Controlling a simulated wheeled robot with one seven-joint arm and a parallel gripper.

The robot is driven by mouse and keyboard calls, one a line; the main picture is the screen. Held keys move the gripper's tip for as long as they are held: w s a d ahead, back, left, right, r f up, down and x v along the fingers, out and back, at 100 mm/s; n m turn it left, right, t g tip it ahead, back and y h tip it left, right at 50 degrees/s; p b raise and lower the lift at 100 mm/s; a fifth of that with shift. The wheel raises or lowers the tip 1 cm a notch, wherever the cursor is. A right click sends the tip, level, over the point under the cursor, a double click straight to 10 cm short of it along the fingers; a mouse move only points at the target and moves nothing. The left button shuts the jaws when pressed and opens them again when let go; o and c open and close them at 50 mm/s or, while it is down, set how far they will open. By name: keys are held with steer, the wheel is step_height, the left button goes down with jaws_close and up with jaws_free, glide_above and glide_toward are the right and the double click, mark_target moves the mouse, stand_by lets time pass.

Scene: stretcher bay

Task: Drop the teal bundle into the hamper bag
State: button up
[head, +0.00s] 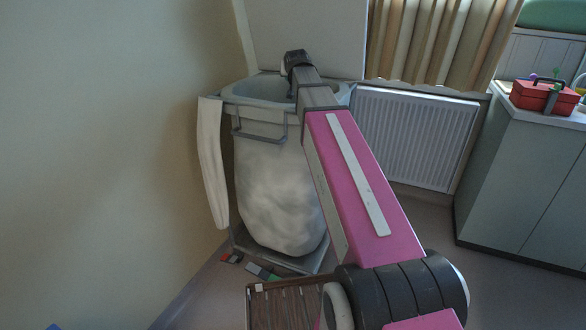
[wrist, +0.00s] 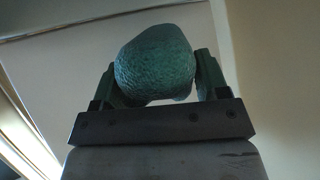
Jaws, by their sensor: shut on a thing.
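The teal bundle (wrist: 155,62) is a rounded, rough-textured lump between the two green fingers of my gripper (wrist: 153,80) in the wrist view. My gripper is shut on it. In the head view the end of my arm reaches over the open top of the hamper, and the fingers and the bundle are hidden there. The hamper bag (head: 278,195) is a pale, bulging sack hanging in a metal frame with a grey-blue rim. Its inside cannot be seen.
A white cloth (head: 211,160) hangs at the hamper's left side. A raised white panel (head: 305,35) stands behind it. A white radiator (head: 415,135) and a cabinet (head: 515,180) with a red toolbox (head: 540,96) are to the right. A slatted brown crate (head: 285,303) is in front.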

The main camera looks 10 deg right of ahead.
steer(key=shift+f, duration=0.3)
steer(key=o, duration=1.1)
steer(key=shift+o, duration=0.2)
steer(key=v, duration=1)
steer(key=shift+s, duration=0.4)
steer(key=shift+s+r, duration=0.1)
